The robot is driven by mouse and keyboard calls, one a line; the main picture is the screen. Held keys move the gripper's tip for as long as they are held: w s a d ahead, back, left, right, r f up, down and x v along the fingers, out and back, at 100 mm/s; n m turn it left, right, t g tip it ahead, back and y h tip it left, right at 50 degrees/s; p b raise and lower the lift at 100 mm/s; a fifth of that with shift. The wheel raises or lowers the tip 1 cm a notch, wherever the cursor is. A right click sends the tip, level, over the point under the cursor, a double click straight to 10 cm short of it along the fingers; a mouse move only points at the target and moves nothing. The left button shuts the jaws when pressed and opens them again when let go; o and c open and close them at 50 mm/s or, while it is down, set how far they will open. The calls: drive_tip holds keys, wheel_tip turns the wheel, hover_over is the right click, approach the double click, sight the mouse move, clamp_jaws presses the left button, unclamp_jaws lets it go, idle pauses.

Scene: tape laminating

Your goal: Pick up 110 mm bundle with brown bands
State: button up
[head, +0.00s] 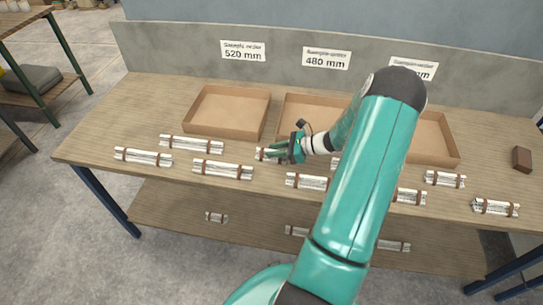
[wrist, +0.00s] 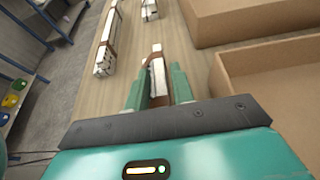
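Several white bundles with brown bands lie on the table; their lengths are not marked. One bundle (head: 262,154) lies at my gripper (head: 283,151) in the head view, its right part hidden behind the gripper. In the wrist view, my gripper (wrist: 159,84) has its two green fingers on either side of this bundle (wrist: 157,72), with a brown band showing between them. The fingers are apart, but whether they press on the bundle is unclear. Other banded bundles include one at the left (head: 143,156), one behind it (head: 191,144) and one at the right (head: 445,179).
Open cardboard boxes (head: 227,137) stand along the back of the wooden table (head: 120,120), under signs reading 520 mm and 480 mm (head: 327,57). A brown block (head: 522,159) sits at the far right. More bundles (head: 216,217) lie on the lower shelf. My arm hides the middle right.

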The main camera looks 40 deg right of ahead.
clamp_jaws()
drive_tip(key=shift+r, duration=0.1)
